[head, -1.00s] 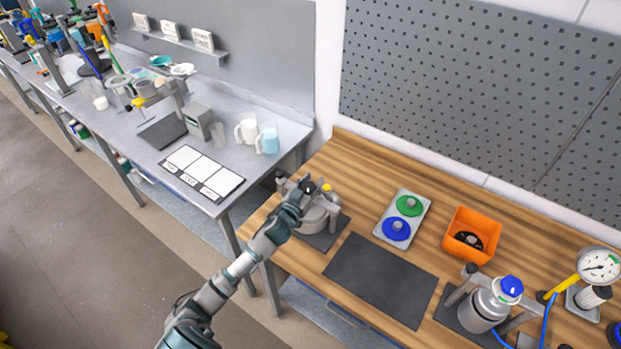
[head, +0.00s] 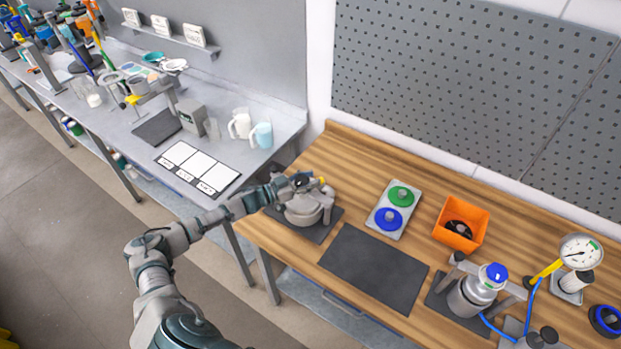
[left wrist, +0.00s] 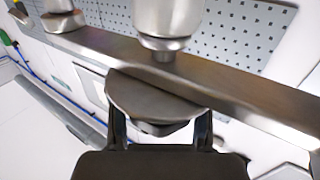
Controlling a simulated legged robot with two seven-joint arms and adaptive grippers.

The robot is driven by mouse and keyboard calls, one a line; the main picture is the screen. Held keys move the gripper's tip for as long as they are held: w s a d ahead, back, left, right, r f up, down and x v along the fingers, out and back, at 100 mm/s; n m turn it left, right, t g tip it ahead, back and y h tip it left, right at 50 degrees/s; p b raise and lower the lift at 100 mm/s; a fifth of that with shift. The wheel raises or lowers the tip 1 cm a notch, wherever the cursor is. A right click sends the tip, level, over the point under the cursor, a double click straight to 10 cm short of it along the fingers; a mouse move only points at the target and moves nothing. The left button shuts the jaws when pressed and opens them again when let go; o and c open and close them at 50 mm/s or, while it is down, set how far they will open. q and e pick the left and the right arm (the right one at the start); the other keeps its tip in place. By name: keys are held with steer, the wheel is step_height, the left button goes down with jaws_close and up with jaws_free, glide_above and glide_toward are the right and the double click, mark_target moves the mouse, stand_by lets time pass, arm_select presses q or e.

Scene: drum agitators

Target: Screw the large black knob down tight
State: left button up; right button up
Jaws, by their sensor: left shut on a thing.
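A squat grey metal vessel (head: 304,209) stands on a dark mat at the left end of the wooden bench. My left gripper (head: 299,181) is at its top and largely covers the knob there in the head view. In the left wrist view, the two fingers of my left gripper (left wrist: 160,132) are shut on the large dark knob (left wrist: 155,100), one on each side. The knob sits close against a metal bar (left wrist: 245,97), and whether it touches the bar is hard to tell. My right gripper is out of view.
A dark empty mat (head: 374,267) lies right of the vessel. A grey bench (head: 287,130) adjoins at left.

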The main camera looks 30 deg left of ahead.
arm_select(q)
steer(key=shift+a+r, duration=0.1)
steer(key=shift+a, duration=0.05)
steer(key=o, duration=1)
steer(key=shift+s+a, duration=0.15)
steer(key=shift+s, duration=0.05)
steer(key=shift+a, duration=0.1)
steer(key=shift+w, duration=0.1)
